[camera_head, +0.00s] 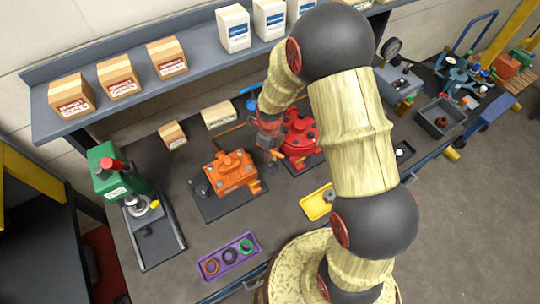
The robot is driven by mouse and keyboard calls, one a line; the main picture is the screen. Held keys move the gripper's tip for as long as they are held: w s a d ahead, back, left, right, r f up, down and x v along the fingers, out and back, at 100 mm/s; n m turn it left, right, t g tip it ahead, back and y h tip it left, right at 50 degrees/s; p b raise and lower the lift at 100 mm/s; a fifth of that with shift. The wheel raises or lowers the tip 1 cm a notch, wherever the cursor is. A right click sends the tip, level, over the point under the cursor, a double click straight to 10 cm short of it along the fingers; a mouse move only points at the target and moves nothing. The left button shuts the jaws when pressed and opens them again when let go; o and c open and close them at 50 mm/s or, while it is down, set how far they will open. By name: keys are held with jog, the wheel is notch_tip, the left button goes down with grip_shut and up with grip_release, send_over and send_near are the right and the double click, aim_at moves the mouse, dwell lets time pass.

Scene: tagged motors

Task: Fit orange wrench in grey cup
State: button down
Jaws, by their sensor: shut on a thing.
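My gripper (273,153) reaches down over the bench between an orange motor and a red motor. It is shut on a small orange piece (280,155) that looks like the orange wrench. The fingers and arm hide most of it, and its tilt is unclear. I cannot make out a grey cup for certain. It may be hidden by my gripper or arm.
The orange motor (231,172) stands close left of my gripper and the red motor (301,133) close right. A green press (110,172) stands far left. A purple tray (229,257) with rings and a yellow tray (316,205) lie in front. A shelf (190,72) with boxes runs behind.

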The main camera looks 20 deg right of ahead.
jog(key=shift+f+b, duration=0.65)
jog(key=shift+f, duration=0.4)
jog(key=c, duration=1.8)
grip_release()
jog(key=shift+r, duration=0.15)
jog(key=shift+r+p, duration=2)
jog(key=shift+r, duration=0.95)
notch_tip(320, 180, up, 12)
jog(key=shift+f, duration=0.1)
